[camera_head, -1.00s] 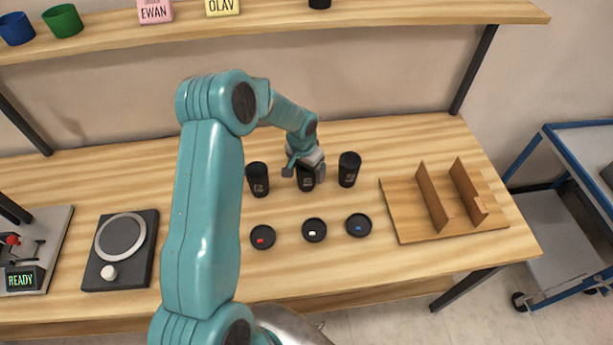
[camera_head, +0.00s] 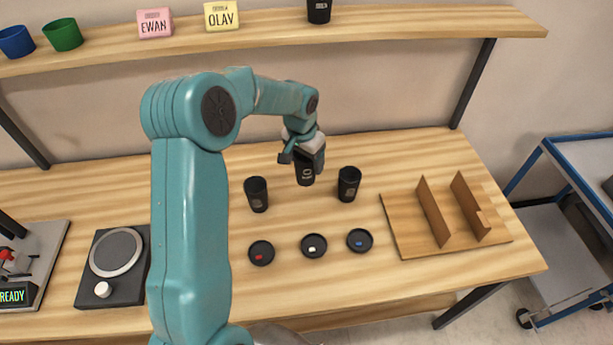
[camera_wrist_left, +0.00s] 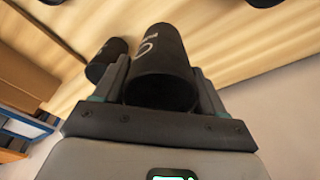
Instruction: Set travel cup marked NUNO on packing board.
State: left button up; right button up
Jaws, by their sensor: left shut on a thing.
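My left gripper (camera_head: 304,157) is shut on the middle black travel cup (camera_head: 305,174), between two other black cups. The held cup is upright and looks raised a little. It also shows between the fingers in the left wrist view (camera_wrist_left: 162,75), with pale lettering too small to read. One black cup (camera_head: 256,194) stands to its left and another (camera_head: 348,184) to its right, both with pale marks I cannot read. The packing board (camera_head: 410,240) lies at the right of the table, with two upright brown dividers. My right gripper is not in view.
Three black lids lie in front of the cups, with red (camera_head: 261,253), white (camera_head: 314,246) and blue (camera_head: 360,240) marks. A round-plated device (camera_head: 113,268) sits at the left. A shelf (camera_head: 390,33) hangs above. The table between right cup and board is clear.

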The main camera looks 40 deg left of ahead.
pick_arm(q)
notch_tip(320, 180, up, 10)
jog(key=shift+s+r+b, duration=0.15)
jog(key=shift+s+b, duration=0.05)
jog(key=shift+b, duration=0.1)
